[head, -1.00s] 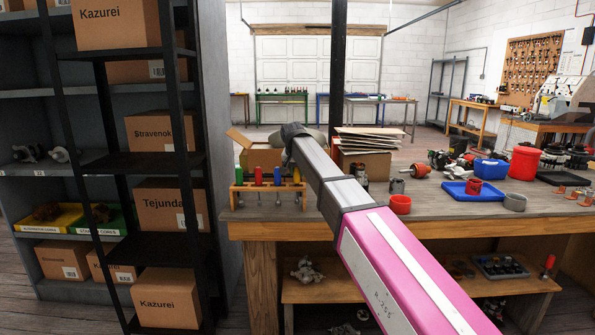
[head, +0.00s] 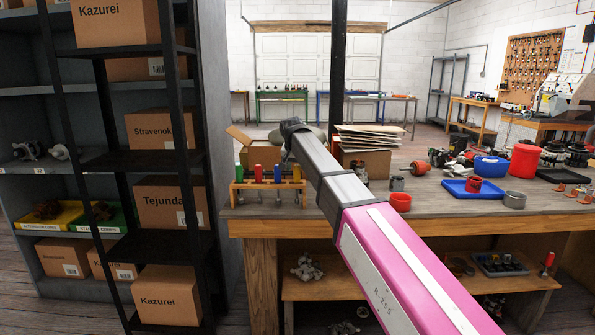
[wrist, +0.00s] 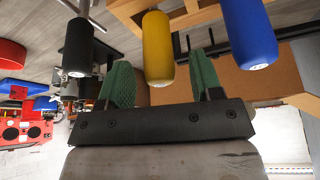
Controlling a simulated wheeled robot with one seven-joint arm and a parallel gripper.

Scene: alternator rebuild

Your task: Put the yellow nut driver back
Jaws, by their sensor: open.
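The yellow nut driver (wrist: 158,45) shows in the wrist view between two other handles, a black one (wrist: 77,47) and a blue one (wrist: 248,33). In the head view the yellow driver (head: 297,173) stands upright at the right end of a wooden rack (head: 290,186) on the bench. My gripper (wrist: 161,60) is open, with its green fingers apart. The yellow handle appears between the fingers in the wrist view, and I see no clear contact. In the head view my fingers are hidden behind the end of my arm.
Green (head: 239,173), red (head: 258,172) and blue (head: 277,173) handles also stand in the rack. A black shelf upright (head: 187,150) is at left.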

